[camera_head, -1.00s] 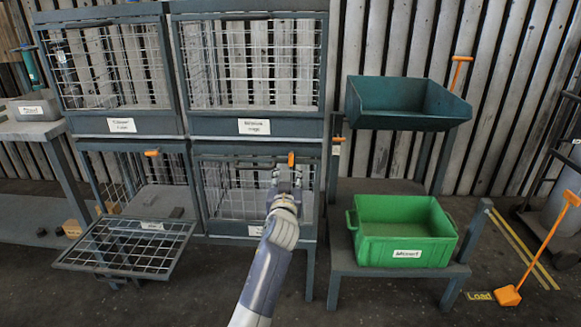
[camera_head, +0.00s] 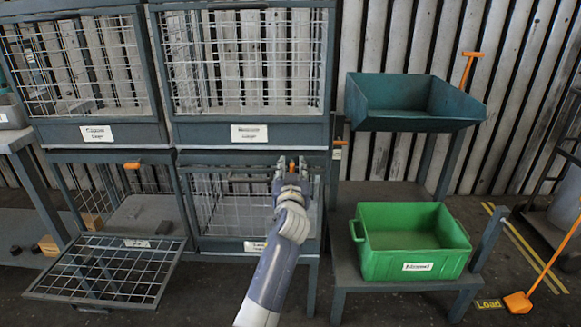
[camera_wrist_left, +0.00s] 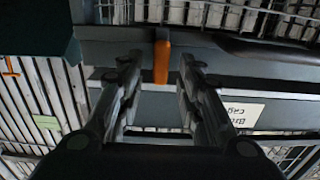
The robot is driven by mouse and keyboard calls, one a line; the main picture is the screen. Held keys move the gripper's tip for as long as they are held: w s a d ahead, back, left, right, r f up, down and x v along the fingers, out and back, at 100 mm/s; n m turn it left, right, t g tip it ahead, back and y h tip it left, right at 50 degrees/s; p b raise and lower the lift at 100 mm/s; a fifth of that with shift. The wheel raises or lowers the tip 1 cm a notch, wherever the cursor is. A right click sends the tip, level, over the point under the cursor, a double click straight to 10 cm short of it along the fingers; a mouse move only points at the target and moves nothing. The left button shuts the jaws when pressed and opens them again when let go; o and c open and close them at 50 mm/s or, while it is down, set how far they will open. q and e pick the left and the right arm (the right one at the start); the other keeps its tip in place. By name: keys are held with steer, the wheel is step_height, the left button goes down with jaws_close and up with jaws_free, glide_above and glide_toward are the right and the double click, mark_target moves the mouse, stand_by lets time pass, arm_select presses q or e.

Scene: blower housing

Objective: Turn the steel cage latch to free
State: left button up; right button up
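The steel cage (camera_head: 225,205) is the lower right wire cage of the rack, and its mesh door is closed. Its orange latch (camera_head: 292,167) is at the top of the door, mostly hidden by my left gripper (camera_head: 291,163). In the left wrist view the latch (camera_wrist_left: 161,62) is a short orange bar standing upright in the picture. The left gripper (camera_wrist_left: 157,72) is open there, with one finger on each side of the latch and visible gaps between. I cannot tell how deep the fingers reach around it. My right gripper is not in view.
The lower left cage has its mesh door (camera_head: 108,272) folded down, with another orange latch (camera_head: 132,166) above. Closed cages sit above. A green bin (camera_head: 412,241) and a teal tray (camera_head: 412,101) stand to the right. An orange-handled shovel (camera_head: 518,302) is at far right.

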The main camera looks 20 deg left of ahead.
arm_select(q)
steer(key=shift+s+d+r, duration=0.1)
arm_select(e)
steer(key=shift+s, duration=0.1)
arm_select(q)
jaws_close()
